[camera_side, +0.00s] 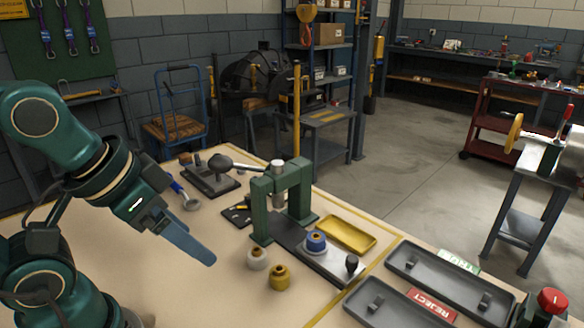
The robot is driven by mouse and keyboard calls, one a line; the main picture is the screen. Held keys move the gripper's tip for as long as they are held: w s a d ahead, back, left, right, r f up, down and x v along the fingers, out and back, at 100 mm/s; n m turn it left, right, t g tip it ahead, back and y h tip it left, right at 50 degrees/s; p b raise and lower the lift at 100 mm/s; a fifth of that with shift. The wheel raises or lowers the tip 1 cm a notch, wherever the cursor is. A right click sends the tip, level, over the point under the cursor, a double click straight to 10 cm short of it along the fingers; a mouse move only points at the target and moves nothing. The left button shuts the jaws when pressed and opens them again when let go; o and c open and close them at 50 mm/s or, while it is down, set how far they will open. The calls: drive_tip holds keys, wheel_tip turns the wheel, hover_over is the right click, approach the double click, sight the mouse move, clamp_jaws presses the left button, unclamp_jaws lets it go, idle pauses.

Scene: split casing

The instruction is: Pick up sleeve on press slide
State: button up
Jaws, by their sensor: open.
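A blue sleeve (316,243) with a brass-coloured centre sits upright on the press slide (333,263), a grey metal plate with a black knob at its front end. The slide runs out from under the green press frame (261,212). My gripper (208,258) is to the left of the press, above the table and apart from the sleeve. Its blue fingers point down and to the right, overlapping in this view, with nothing visible held. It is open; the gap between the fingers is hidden.
A white ring-shaped part (258,260) and a brass-coloured part (280,279) stand left of the slide. A yellow tray (346,234) lies behind it. Two dark grey trays, one by a REJECT label (432,304), lie at right. A red button (551,300) is at the right corner.

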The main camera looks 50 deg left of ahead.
idle(0.3)
drive_tip(key=w+a+r+n+t+y, duration=0.1)
drive_tip(key=w+r+n, duration=0.35)
drive_tip(key=w, duration=0.25)
drive_tip(key=n+g+y, duration=0.1)
drive_tip(key=g, duration=0.2)
hover_over(316, 237)
drive_tip(key=s+d, duration=0.1)
drive_tip(key=s, duration=0.1)
wheel_tip(316, 237, down, 13)
drive_tip(key=shift+f, duration=0.1)
drive_tip(key=x, duration=0.3)
drive_tip(key=shift+w, duration=0.1)
drive_tip(key=shift+w+a+f, duration=0.15)
drive_tip(key=shift+w+f, duration=0.1)
drive_tip(key=shift+f, duration=0.4)
